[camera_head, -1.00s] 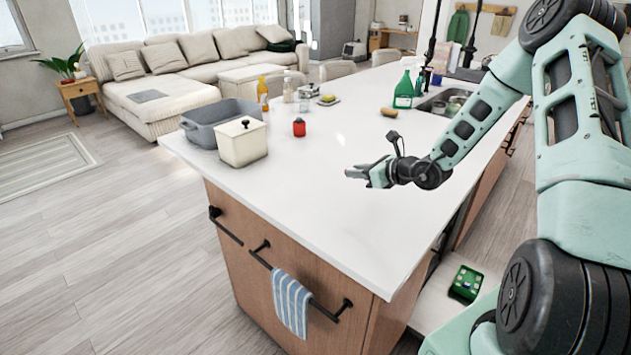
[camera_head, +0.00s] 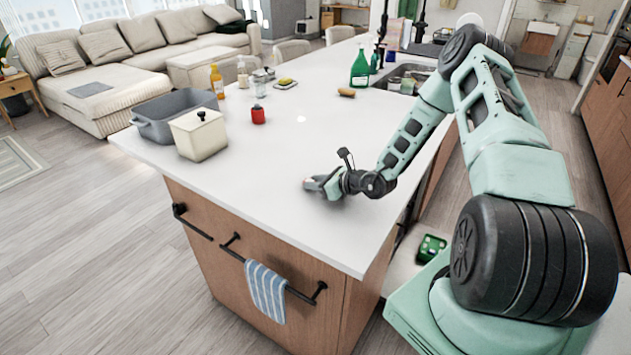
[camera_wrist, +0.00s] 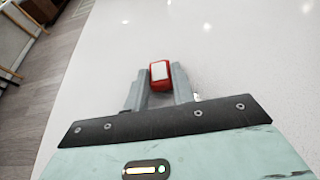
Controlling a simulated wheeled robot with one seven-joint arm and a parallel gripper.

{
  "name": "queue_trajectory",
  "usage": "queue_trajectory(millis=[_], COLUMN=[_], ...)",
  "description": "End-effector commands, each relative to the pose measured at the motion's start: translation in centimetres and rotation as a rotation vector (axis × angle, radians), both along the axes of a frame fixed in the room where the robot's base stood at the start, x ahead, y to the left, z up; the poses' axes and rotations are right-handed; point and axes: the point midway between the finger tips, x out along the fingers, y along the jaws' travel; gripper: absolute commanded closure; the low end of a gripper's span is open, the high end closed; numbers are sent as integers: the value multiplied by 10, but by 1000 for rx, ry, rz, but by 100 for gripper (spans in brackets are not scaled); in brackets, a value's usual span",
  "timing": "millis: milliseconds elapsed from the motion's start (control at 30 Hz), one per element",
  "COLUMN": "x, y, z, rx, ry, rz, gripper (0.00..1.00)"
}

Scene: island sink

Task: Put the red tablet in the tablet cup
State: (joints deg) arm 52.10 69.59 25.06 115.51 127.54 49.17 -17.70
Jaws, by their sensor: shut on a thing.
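My gripper (camera_head: 312,184) is above the white countertop, near its right side. In the wrist view its two fingers (camera_wrist: 160,86) are shut on the red tablet (camera_wrist: 160,72), a small red block with a pale top face that sits between the fingertips. In the head view the tablet is too small to make out clearly. I cannot pick out the tablet cup with certainty in either view.
The island counter (camera_head: 265,170) is clear around my gripper. A green bottle (camera_head: 360,70) is near the sink. A green box (camera_head: 430,248) sits low beside the island.

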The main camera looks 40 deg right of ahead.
Motion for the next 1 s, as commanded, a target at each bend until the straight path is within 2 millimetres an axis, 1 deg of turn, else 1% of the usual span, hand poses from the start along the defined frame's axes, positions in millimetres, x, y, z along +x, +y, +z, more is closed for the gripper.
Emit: queue_trajectory(millis=[400,433,467,500,767,867,1000], x=[0,0,0,0,0,0,-16], y=[0,0,0,0,0,0,-7], z=[-7,-7,-6,-6,-5,0,3], rx=[-1,-1,-1,-1,-1,-1,-2], ry=[0,1,0,1,1,0,1], rz=[0,0,0,0,0,-1,-1], gripper=[97,73,64,54,54,54,54])
